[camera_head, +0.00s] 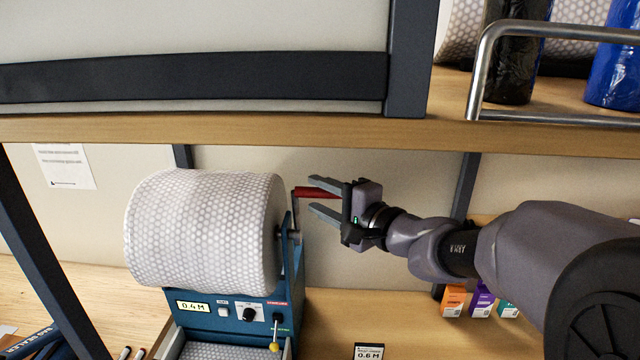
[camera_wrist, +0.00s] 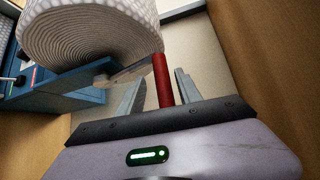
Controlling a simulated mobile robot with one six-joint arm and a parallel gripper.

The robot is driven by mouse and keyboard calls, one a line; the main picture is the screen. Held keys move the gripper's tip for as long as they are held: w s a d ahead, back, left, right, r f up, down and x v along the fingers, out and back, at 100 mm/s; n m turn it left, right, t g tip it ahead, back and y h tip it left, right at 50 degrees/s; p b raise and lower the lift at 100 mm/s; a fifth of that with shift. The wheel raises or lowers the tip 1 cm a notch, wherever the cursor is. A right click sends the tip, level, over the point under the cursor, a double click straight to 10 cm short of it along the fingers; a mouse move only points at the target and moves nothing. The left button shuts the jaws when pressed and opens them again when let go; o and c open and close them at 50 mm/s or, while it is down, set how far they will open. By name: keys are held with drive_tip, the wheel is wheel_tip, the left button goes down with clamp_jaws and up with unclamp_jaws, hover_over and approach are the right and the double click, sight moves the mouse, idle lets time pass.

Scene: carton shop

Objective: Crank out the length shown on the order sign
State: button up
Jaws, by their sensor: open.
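A large roll of bubble wrap (camera_head: 195,228) sits on a blue dispenser (camera_head: 225,318) at the left centre. Its display (camera_head: 194,307) reads 0.4 M. The order sign (camera_head: 369,352) at the bottom reads 0.6 M. The crank's red handle (camera_head: 316,192) sticks out to the right at the top of the crank arm (camera_head: 296,212). My gripper (camera_head: 320,197) is open, with its fingers on both sides of the handle. In the wrist view the red handle (camera_wrist: 163,80) stands between the two fingers, with a gap visible on the right.
A wooden shelf (camera_head: 300,131) runs above my arm, with a metal rail (camera_head: 484,70) at the right. Small coloured boxes (camera_head: 481,301) stand on the bench behind my arm. A lever with a yellow knob (camera_head: 274,347) is on the dispenser front.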

drive_tip(key=shift+x, duration=1.45)
drive_tip(key=shift+d, duration=0.1)
clamp_jaws()
drive_tip(key=shift+s, duration=0.1)
drive_tip(key=shift+s+f, duration=0.1)
drive_tip(key=shift+f, duration=0.1)
